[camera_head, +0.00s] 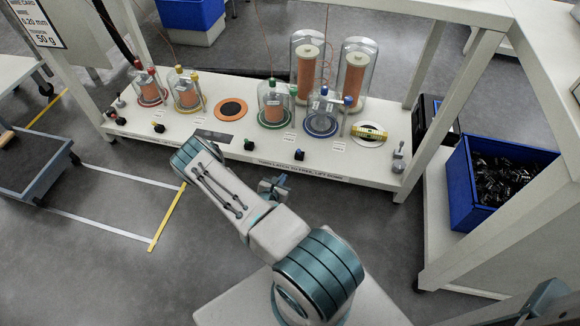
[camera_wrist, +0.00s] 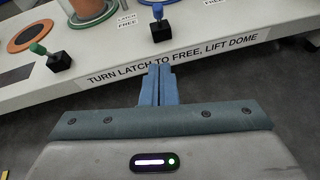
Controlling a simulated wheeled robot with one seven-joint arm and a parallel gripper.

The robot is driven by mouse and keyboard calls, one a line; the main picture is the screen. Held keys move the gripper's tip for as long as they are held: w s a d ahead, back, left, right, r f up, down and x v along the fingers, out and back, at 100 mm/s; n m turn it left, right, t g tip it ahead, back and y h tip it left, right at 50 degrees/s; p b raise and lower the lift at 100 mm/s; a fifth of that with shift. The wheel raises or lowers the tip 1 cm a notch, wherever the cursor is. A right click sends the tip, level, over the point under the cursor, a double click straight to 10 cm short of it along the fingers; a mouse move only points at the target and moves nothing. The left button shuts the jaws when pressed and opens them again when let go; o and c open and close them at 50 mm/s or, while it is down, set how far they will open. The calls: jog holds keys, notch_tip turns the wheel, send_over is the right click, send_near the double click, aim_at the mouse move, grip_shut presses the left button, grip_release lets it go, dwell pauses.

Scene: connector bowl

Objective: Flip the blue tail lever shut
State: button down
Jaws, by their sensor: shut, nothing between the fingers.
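The blue tail lever (camera_wrist: 157,11) has a blue knob on a short stem over a black block, near the front edge of the bench, at the top of the wrist view. In the head view its small black block (camera_head: 299,155) sits in front of the blue-ringed glass dome (camera_head: 322,117); the knob is too small to make out there. My gripper (camera_wrist: 159,70) is shut and empty, its two blue-grey fingers together, apart from the lever and in front of the bench edge. It also shows in the head view (camera_head: 272,185).
A green-knobbed lever (camera_wrist: 40,49) stands left of the blue one, its stem leaning left. Several glass domes with copper spools stand on the white bench (camera_head: 226,151). A bench post (camera_head: 436,140) rises at the right. The floor before the bench is clear.

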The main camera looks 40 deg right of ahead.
aim_at(299, 152)
jog(key=d+r+b+x, duration=0.1)
jog(key=b+x, duration=0.3)
jog(key=x, duration=0.8)
jog(key=shift+w+r, duration=0.25)
jog(key=shift+r, duration=0.55)
jog(key=shift+d, duration=0.1)
